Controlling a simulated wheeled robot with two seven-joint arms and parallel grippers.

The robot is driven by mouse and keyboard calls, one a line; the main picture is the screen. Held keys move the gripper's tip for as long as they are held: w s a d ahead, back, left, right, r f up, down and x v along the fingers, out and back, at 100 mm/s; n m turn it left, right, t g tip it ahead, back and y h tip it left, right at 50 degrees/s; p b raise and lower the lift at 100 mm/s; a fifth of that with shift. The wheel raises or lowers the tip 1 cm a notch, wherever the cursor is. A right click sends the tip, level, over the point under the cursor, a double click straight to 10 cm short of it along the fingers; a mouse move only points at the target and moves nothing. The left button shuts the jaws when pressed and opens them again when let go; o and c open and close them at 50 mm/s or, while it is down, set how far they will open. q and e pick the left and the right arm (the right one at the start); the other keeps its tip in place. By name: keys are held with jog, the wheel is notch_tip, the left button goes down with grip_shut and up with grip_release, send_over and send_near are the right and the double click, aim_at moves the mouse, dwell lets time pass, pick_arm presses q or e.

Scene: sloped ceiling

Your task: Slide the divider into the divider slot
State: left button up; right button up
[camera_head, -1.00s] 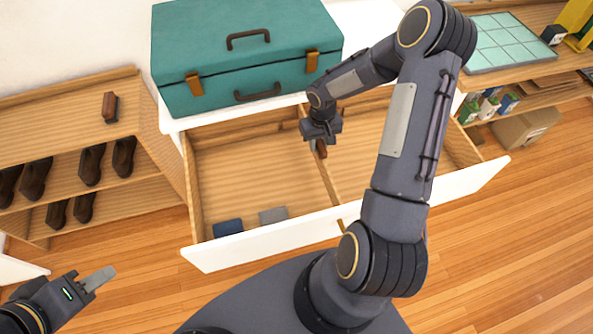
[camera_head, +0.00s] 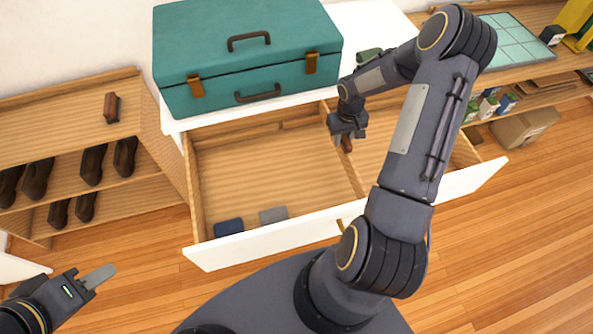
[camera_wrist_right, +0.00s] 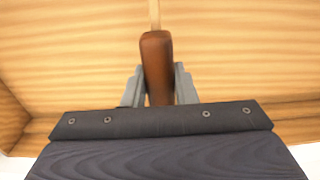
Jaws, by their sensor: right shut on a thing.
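The divider (camera_head: 355,176) is a thin wooden slat standing front to back in the open drawer (camera_head: 275,170), with a brown grip (camera_head: 347,145) on top. My right gripper (camera_head: 346,138) reaches down over the drawer and is shut on the brown grip. In the right wrist view, the two grey fingers press the sides of the grip (camera_wrist_right: 157,62), and the pale slat (camera_wrist_right: 155,14) runs on beyond it. The divider slot cannot be made out. My left gripper (camera_head: 98,277) is at the lower left, away from the drawer; its finger gap is not clear.
A folded navy cloth (camera_head: 229,227) and a grey cloth (camera_head: 273,215) lie at the drawer's front left. A teal case (camera_head: 245,60) sits on the white cabinet top behind. A shoe rack (camera_head: 60,150) stands left, and a shelf with a tiled board (camera_head: 515,42) stands right.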

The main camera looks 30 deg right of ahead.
jog(key=s+d, duration=0.2)
jog(key=d, duration=0.6)
jog(key=shift+d+p, duration=0.35)
jog(key=shift+p, duration=0.05)
jog(key=shift+b, duration=0.65)
dwell(1.4)
jog(key=shift+f+b, duration=0.4)
jog(key=shift+b, duration=0.3)
dwell(1.2)
jog(key=shift+f, duration=0.15)
jog(key=shift+f+b, duration=1.15)
jog(key=shift+f, duration=0.2)
jog(key=shift+f+b, duration=0.9)
jog(key=shift+b, duration=0.05)
jog(key=shift+f, duration=0.15)
